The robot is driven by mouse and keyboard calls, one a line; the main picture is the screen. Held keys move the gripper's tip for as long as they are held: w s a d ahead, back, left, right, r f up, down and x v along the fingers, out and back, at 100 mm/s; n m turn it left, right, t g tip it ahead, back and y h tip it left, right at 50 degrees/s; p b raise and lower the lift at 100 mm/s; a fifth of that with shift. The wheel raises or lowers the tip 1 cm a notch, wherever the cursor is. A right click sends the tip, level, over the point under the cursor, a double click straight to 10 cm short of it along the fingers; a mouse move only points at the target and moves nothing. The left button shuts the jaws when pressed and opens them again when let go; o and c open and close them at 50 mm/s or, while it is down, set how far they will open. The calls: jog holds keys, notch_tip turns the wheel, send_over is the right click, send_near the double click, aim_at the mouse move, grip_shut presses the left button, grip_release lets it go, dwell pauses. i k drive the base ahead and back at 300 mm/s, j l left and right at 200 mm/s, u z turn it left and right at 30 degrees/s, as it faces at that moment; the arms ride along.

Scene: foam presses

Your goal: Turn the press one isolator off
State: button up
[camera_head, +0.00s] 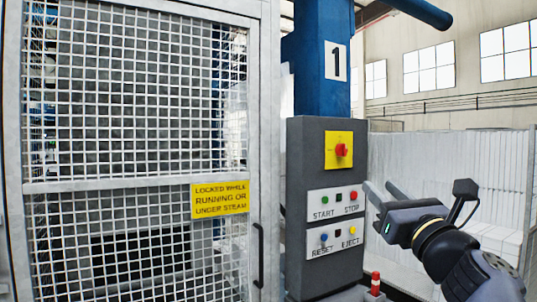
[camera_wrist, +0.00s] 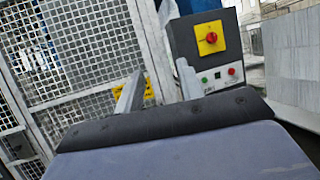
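The press one isolator (camera_head: 341,150) is a red rotary knob on a yellow plate, high on the dark grey control box below the blue column marked 1. The knob's exact angle is too small to tell in the head view. It also shows in the wrist view (camera_wrist: 211,38), above and right of my fingers. My gripper (camera_head: 377,190) is to the right of the control box, lower than the isolator and apart from it. In the wrist view my gripper's two fingers (camera_wrist: 157,85) are spread with nothing between them.
Below the isolator are start and stop buttons (camera_head: 336,202) and reset and eject buttons (camera_head: 335,239). A mesh guard door (camera_head: 135,185) with a yellow warning sign (camera_head: 219,198) stands left. White stacked blocks (camera_head: 415,160) stand behind my arm. A red-topped post (camera_head: 375,283) is low beside the box.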

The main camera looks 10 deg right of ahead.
aim_at(341, 149)
jog(key=i+l+u, duration=0.2)
jog(key=i+l, duration=0.2)
jog(key=l, duration=0.25)
jog(key=i+l, duration=0.2)
jog(key=l, duration=0.15)
jog(key=i+l+u, duration=0.15)
jog(key=l, duration=0.2)
jog(key=i+l+u, duration=0.1)
jog(key=i+l, duration=0.15)
jog(key=l, duration=0.15)
jog(key=i+l+u, duration=0.1)
jog(key=l, duration=0.25)
jog(key=i, duration=0.05)
